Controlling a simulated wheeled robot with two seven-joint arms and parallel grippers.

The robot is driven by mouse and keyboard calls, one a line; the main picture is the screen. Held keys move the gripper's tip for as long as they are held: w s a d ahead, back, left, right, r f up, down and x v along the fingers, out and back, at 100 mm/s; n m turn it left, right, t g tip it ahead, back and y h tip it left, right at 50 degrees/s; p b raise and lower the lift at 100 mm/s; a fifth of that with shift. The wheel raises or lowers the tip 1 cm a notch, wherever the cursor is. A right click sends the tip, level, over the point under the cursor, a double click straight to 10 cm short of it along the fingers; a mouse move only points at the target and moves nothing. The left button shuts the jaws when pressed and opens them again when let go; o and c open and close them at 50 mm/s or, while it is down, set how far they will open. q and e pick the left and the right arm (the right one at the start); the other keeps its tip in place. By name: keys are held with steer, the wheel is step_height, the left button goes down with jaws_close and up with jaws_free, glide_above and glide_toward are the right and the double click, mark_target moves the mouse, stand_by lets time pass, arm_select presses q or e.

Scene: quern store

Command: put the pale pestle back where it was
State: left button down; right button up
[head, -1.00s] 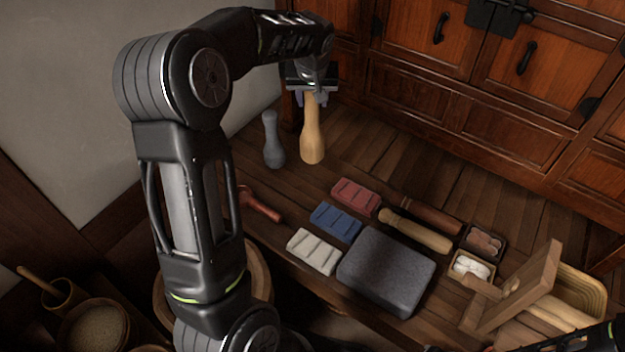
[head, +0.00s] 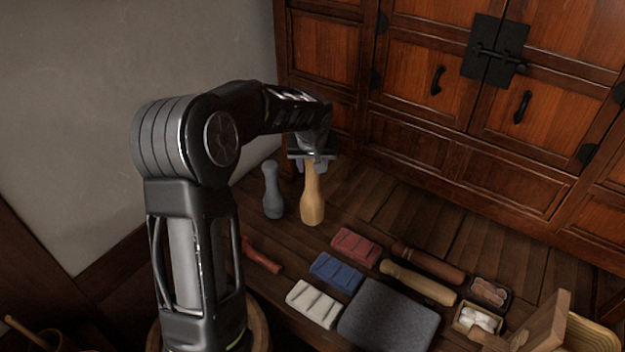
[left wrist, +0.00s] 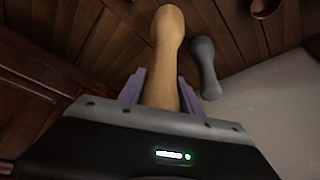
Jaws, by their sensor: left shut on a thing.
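The pale pestle (head: 312,200) stands upright at the far left of the wooden bench, its wide end down. My left gripper (head: 313,163) is shut on its upper end from above. In the left wrist view the pale pestle (left wrist: 166,50) runs out between the two purple fingers of my left gripper (left wrist: 160,88). I cannot tell whether its base touches the bench. A grey pestle (head: 272,190) stands upright just left of it, apart from it; it also shows in the left wrist view (left wrist: 205,68). My right gripper is not in view.
Red (head: 356,248), blue (head: 336,272) and cream (head: 313,303) grooved blocks lie by a dark stone slab (head: 388,320). A pale roller (head: 418,282) and a dark roller (head: 428,262) lie behind. A reddish tool (head: 262,258) lies left. A cabinet (head: 450,90) stands behind.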

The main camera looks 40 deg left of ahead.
arm_select(q)
steer(key=shift+f+b, duration=0.55)
steer(key=shift+f, duration=1.9)
steer(key=shift+f, duration=0.15)
steer(key=c, duration=0.8)
jaws_free()
steer(key=shift+r, duration=0.25)
steer(key=p+v, duration=0.2)
steer(key=v, duration=0.9)
steer(key=shift+s+d+r, duration=0.15)
steer(key=shift+s+r, duration=0.05)
steer(key=shift+r, duration=0.15)
